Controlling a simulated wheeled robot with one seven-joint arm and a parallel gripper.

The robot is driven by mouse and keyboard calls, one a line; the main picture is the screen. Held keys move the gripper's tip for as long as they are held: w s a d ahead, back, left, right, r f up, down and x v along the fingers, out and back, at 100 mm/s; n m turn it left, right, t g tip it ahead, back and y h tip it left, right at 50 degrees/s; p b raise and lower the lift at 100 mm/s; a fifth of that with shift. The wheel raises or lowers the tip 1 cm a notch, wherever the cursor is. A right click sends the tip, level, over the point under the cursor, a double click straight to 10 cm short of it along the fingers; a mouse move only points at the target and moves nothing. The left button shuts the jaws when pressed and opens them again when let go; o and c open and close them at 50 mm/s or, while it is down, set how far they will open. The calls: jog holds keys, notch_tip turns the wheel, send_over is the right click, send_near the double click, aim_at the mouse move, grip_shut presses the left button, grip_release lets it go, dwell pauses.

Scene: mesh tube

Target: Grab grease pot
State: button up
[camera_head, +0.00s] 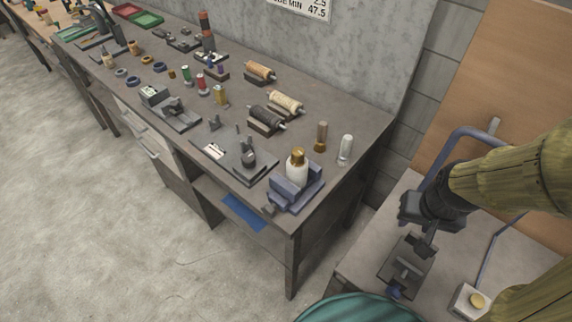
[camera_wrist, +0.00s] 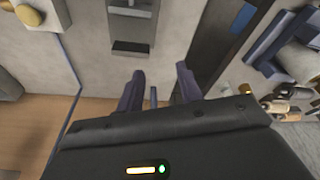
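A white pot with a brass-coloured lid (camera_head: 297,165) stands upright on the blue vise (camera_head: 291,191) at the near corner of the long bench; it may be the grease pot, but I cannot be sure. A pale block with a round gold top (camera_head: 476,300) sits on the right-hand bench and shows at the upper left of the wrist view (camera_wrist: 44,16). My gripper (camera_head: 424,246) is above the right-hand bench, right of the white pot and well apart from it. In the wrist view its two fingers (camera_wrist: 158,80) are spread with nothing between them.
A dark metal fixture (camera_head: 405,265) is on the right-hand bench (camera_head: 362,240), just below my gripper. The long bench (camera_head: 350,118) carries several spools and tools. A gap separates the two benches.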

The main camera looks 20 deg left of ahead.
jog(key=shift+w+d, duration=0.1)
jog(key=shift+w, duration=0.15)
jog(key=shift+o, duration=0.4)
jog(key=shift+s, duration=0.2)
jog(key=o, duration=0.3)
jog(key=shift+s, duration=0.2)
jog(key=a+f+n+h+b, duration=0.2)
jog(key=a+f+n+h, duration=0.3)
jog(key=a+n+h, duration=0.9)
jog(key=s+a+r+n+t+y, duration=0.1)
jog(key=a+n+t+y, duration=0.1)
jog(key=a+n+t, duration=0.3)
jog(key=s+a+r+n+t+y+b, duration=0.1)
jog(key=s+a+n+t+y, duration=0.1)
jog(key=a+n, duration=0.5)
jog(key=s+a+r+n+t+y+b, duration=0.1)
jog(key=a+r+n+t+y, duration=0.1)
jog(key=a+n+t+y, duration=0.2)
jog(key=shift+s+a+n+t, duration=0.15)
jog(key=shift+a+n+t, duration=0.45)
jog(key=shift+a+t, duration=0.45)
jog(key=shift+s+a+n+t, duration=0.15)
jog(key=shift+a+n+t, duration=0.55)
jog(key=shift+a, duration=0.55)
